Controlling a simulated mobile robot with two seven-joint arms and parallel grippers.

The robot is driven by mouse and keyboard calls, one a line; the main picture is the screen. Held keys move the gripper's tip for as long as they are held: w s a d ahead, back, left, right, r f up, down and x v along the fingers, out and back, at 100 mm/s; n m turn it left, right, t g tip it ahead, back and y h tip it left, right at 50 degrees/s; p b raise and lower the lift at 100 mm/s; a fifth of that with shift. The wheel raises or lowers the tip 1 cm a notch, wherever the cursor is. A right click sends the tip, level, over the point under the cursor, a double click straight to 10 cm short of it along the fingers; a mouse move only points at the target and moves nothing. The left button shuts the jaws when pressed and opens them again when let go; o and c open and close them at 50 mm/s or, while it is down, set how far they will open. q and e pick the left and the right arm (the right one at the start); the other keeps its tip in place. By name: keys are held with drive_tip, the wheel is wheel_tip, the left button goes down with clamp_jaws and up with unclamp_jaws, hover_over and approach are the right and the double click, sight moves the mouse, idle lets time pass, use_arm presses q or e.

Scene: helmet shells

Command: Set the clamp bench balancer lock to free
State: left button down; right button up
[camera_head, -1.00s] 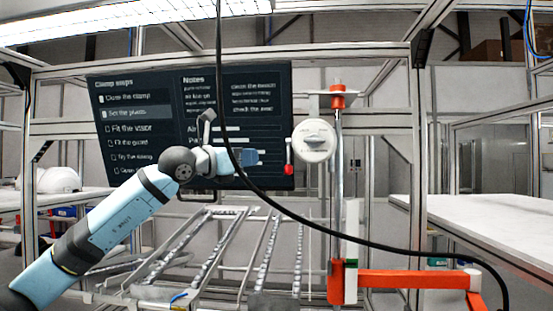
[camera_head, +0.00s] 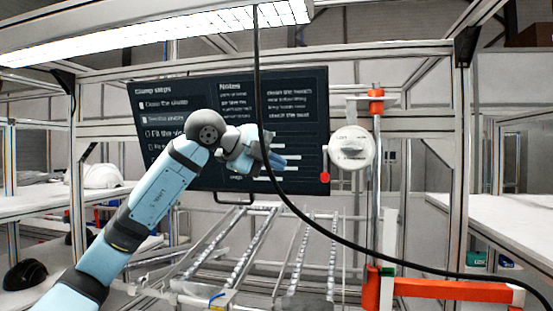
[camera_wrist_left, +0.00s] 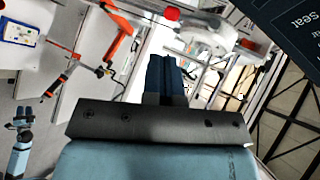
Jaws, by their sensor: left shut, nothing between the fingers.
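The balancer (camera_head: 350,148) is a white round housing with a dark marked slot on its face, hung beside the upright post. A red knob (camera_head: 325,177) sits at its lower left. My left gripper (camera_head: 277,162) is shut and empty, in front of the dark screen and left of the balancer, apart from it. In the left wrist view the shut fingers (camera_wrist_left: 165,75) point towards the white housing (camera_wrist_left: 205,42) and the red knob (camera_wrist_left: 172,14). The lock's setting is too small to read. A light blue arm end (camera_wrist_left: 20,140), likely my right gripper, shows small at lower left.
A dark screen (camera_head: 180,92) hangs behind the gripper. A black cable (camera_head: 300,215) crosses in front of it. An orange arm (camera_head: 450,290) extends from the post (camera_head: 376,210). A rail rack (camera_head: 260,255) stands below. A white helmet (camera_head: 102,176) lies on a left table.

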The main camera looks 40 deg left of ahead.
sight(322, 180)
use_arm(q)
drive_tip(key=p+x, duration=0.1)
drive_tip(key=x, duration=0.2)
drive_tip(key=p+x, duration=0.1)
drive_tip(key=x, duration=0.2)
drive_tip(key=r+p+x, duration=0.1)
drive_tip(key=x, duration=0.2)
drive_tip(key=shift+w+d, duration=0.1)
drive_tip(key=shift+w, duration=0.4)
drive_tip(key=shift+w+f, duration=0.15)
drive_tip(key=shift+w, duration=0.15)
drive_tip(key=shift+w+d+f, duration=0.1)
drive_tip(key=shift+w, duration=0.1)
use_arm(e)
drive_tip(key=r, duration=0.3)
drive_tip(key=shift+d+r, duration=0.25)
drive_tip(key=shift+d, duration=0.05)
use_arm(q)
drive_tip(key=shift+f, duration=0.1)
use_arm(e)
drive_tip(key=shift+f, duration=0.1)
use_arm(q)
drive_tip(key=shift+w+m+t+b, duration=0.4)
drive_tip(key=shift+w+t+b, duration=0.15)
drive_tip(key=shift+b, duration=0.6)
use_arm(e)
drive_tip(key=shift+a+f, duration=0.45)
drive_tip(key=shift+f, duration=0.35)
